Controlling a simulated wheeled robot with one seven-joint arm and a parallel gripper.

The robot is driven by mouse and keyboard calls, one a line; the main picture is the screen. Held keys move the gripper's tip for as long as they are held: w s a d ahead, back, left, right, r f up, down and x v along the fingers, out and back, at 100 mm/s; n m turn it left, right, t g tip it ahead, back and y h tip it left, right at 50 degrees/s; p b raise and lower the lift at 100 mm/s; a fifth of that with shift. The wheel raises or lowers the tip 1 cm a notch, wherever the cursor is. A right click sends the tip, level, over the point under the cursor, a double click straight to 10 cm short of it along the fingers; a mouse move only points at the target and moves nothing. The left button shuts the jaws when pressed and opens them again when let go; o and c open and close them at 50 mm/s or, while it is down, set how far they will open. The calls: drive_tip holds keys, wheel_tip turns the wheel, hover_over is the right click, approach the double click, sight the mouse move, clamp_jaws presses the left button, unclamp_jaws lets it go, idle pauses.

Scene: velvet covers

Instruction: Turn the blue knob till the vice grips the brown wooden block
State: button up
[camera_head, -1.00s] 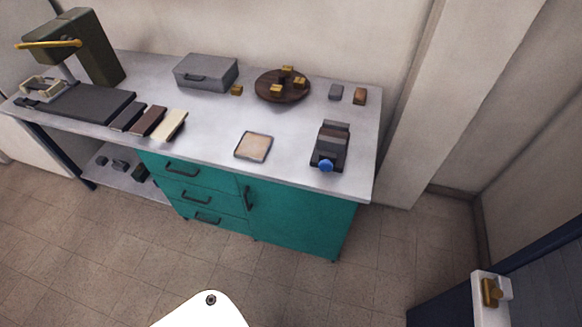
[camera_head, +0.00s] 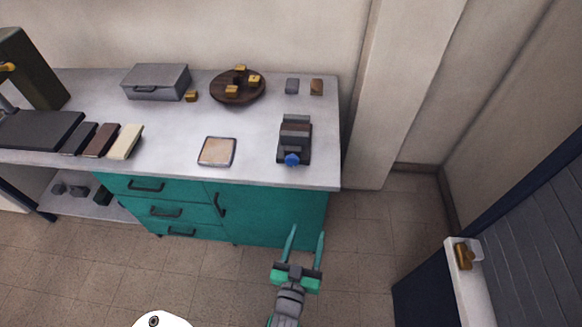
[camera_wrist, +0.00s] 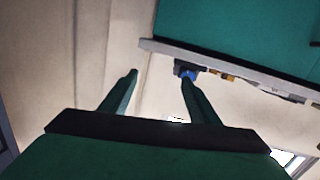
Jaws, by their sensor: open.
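The vice (camera_head: 296,133) is a dark body near the right front of the grey worktop. Its blue knob (camera_head: 292,159) faces the front edge. A brown block (camera_head: 296,131) shows between the vice's grey parts; I cannot tell whether they touch it. My gripper (camera_head: 305,232) is open and empty, its two teal fingers pointing up toward the bench, in front of the cabinet and below the knob in the picture. In the wrist view, the blue knob (camera_wrist: 189,74) shows just beyond the tip of the right finger, apart from it or only overlapping in view.
The worktop's front edge (camera_head: 270,182) lies between my gripper and the vice. A tan square tile (camera_head: 217,151) lies left of the vice. A round dark board (camera_head: 237,88) with yellow pieces and a grey case (camera_head: 156,82) stand behind. A wall pillar (camera_head: 375,110) rises to the right.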

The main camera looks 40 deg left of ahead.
sight(292, 164)
drive_tip(key=w+a+r+n+y, duration=0.1)
drive_tip(key=w+a, duration=0.4)
drive_tip(key=w+a+r+n+y, duration=0.1)
drive_tip(key=w+a, duration=0.4)
drive_tip(key=a, duration=0.1)
drive_tip(key=w+a+r+n, duration=0.1)
drive_tip(key=w+a, duration=0.4)
drive_tip(key=a, duration=0.1)
drive_tip(key=shift+w+a+g+y, duration=0.15)
drive_tip(key=shift+w+g+y, duration=0.15)
drive_tip(key=shift+w+y, duration=0.1)
drive_tip(key=shift+c, duration=0.7)
drive_tip(key=c, duration=0.9)
